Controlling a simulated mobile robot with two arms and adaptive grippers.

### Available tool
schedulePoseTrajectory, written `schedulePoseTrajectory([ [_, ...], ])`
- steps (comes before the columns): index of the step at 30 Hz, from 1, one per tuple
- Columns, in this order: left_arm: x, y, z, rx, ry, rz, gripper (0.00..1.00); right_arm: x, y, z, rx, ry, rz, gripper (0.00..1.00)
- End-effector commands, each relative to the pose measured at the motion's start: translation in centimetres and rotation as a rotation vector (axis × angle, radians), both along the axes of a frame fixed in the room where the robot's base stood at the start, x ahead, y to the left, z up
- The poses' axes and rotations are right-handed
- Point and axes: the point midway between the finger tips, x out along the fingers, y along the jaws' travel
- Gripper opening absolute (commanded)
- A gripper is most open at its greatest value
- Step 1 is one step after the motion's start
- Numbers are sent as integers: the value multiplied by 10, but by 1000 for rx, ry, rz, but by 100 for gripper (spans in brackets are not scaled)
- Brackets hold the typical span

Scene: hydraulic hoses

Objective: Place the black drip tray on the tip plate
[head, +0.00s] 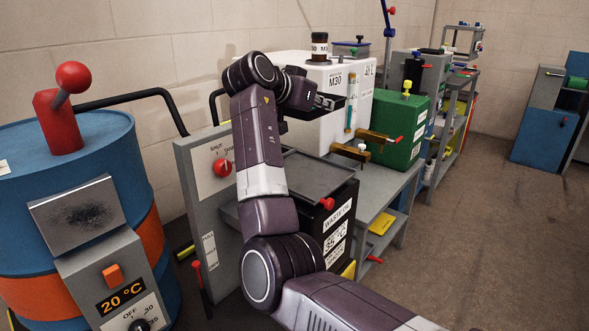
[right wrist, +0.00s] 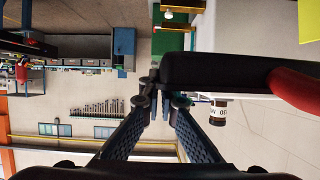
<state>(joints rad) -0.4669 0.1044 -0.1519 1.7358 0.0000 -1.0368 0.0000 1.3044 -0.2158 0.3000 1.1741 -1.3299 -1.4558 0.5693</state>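My right gripper (head: 326,101) is raised in front of the white M30 tank. In the right wrist view its fingers (right wrist: 163,104) close in on the edge of a flat black object, which looks like the black drip tray (right wrist: 215,72). A red part overlaps its right end in that view. In the head view the dark tray shows only partly beside the fingers. A tilted grey plate (head: 77,212) with a dark smudge sits on the heater unit at left. A flat grey top (head: 315,177) covers the waste oil box. I cannot tell which is the tip plate. My left gripper is out of view.
The white tank (head: 300,70) and a green box (head: 398,125) stand on the grey bench behind. A blue and orange drum (head: 100,150) with a red lever is at left. A grey panel (head: 203,215) with a red knob stands between. Floor at right is clear.

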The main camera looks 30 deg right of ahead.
Motion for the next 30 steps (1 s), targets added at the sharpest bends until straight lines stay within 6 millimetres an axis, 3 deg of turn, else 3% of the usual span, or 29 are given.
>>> schedulePoseTrajectory([
  [15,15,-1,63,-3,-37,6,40,-1,0,-126,0,5,1,0],
  [30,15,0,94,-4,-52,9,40,-1,0,-184,1,3,1,0],
])
